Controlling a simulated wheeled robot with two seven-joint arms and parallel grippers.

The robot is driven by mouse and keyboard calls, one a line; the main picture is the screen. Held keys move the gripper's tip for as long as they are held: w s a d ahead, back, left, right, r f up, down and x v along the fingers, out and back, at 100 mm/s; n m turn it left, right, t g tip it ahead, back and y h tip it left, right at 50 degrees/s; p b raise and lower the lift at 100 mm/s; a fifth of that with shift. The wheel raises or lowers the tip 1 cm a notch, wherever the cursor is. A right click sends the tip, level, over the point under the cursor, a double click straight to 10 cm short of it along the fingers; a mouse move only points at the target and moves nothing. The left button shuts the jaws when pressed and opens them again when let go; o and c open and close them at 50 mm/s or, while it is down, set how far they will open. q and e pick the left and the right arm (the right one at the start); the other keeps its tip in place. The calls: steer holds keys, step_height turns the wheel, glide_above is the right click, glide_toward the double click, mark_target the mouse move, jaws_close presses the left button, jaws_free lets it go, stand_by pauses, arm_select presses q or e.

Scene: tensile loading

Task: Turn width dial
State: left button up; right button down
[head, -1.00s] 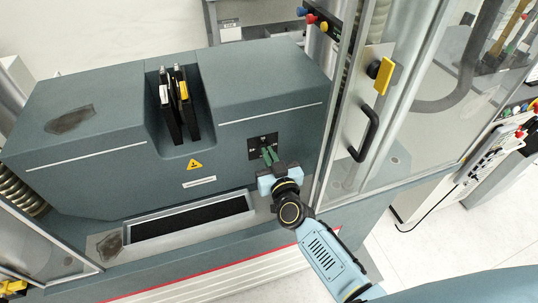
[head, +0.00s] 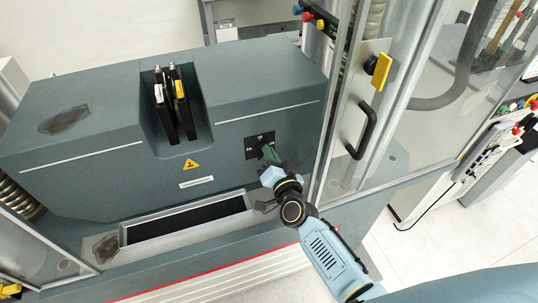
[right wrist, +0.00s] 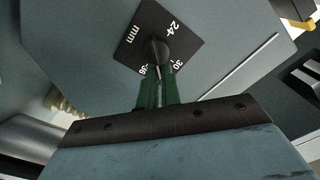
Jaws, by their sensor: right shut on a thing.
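The width dial is a black knob (right wrist: 158,52) on a square black plate (right wrist: 165,32) marked "mm", 24, 30 and 36. The plate also shows in the head view (head: 252,148), on the front of the grey-green machine. My right gripper (right wrist: 160,74) has its green fingers shut on the knob, one on each side. A pale line on the knob runs down between the fingers, between the 30 and 36 marks; its exact setting is hard to read. In the head view, my right gripper (head: 268,153) partly covers the dial. My left gripper is not in view.
A clear door with a black handle (head: 362,132) and a yellow latch (head: 381,72) stands close to the right of my right arm. A dark slot (head: 185,222) lies below the machine front. Two upright black grips (head: 174,102) stand in the machine's recess.

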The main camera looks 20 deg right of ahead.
steer(key=shift+d+f+m+b, duration=0.15)
steer(key=shift+m+b, duration=0.3)
steer(key=shift+m, duration=1.15)
steer(key=shift+d+f+m+b, duration=0.1)
steer(key=shift+f+m+b, duration=0.3)
steer(key=shift+m, duration=1.2)
steer(key=shift+d+f+m+b, duration=0.1)
steer(key=shift+m+b, duration=0.45)
steer(key=shift+m, duration=1.05)
steer(key=c, duration=1.6)
jaws_free()
steer(key=shift+s, duration=0.1)
steer(key=s, duration=1.3)
steer(key=shift+d+b, duration=0.15)
steer(key=shift+b, duration=0.2)
